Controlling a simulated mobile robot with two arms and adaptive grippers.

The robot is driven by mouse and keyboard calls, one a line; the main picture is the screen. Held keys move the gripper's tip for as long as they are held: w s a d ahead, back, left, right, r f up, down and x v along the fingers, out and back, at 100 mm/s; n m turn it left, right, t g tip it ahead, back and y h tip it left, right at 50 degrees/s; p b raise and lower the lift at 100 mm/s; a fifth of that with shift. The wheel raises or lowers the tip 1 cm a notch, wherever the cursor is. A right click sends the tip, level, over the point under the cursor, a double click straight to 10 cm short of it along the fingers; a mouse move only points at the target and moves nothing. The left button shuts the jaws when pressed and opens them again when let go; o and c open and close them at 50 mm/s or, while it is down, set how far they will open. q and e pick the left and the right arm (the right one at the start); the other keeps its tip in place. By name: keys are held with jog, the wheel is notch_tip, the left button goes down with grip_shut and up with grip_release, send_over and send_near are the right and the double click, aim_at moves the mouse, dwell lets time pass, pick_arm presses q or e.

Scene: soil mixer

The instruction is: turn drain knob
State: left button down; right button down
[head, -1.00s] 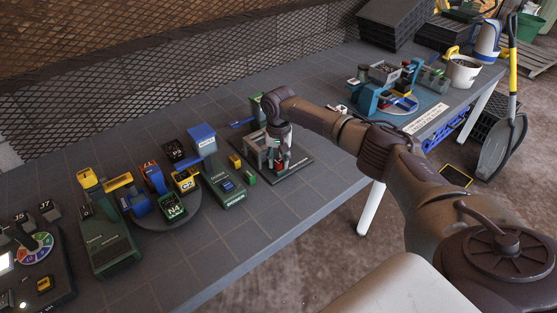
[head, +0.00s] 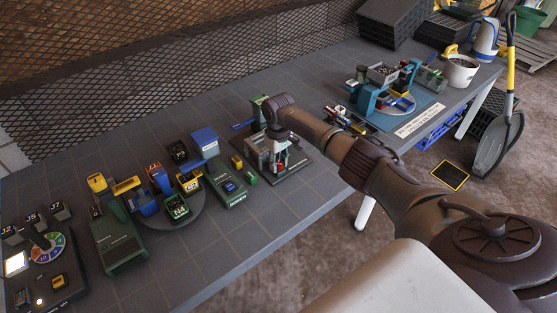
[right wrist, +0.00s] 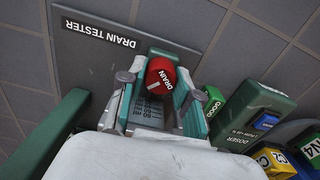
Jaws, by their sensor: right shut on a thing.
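In the head view, my right gripper (head: 280,142) points down over the tester and partly hides the knob. My left gripper is not in view.
The green doser (head: 228,186) stands just left of the tester, with a turntable of labelled bins (head: 148,222) beyond it. A blue-green machine on a round base (head: 388,97) stands to the right. The bench front (head: 270,235) is bare.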

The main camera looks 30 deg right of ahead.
aim_at(278, 163)
jog(key=n, duration=0.4)
jog(key=shift+r, duration=0.1)
jog(key=shift+w+n+p, duration=0.1)
jog(key=shift+n+p, duration=0.2)
jog(key=shift+n, duration=1.9)
jog(key=c, duration=0.8)
grip_release()
notch_tip(278, 163, up, 12)
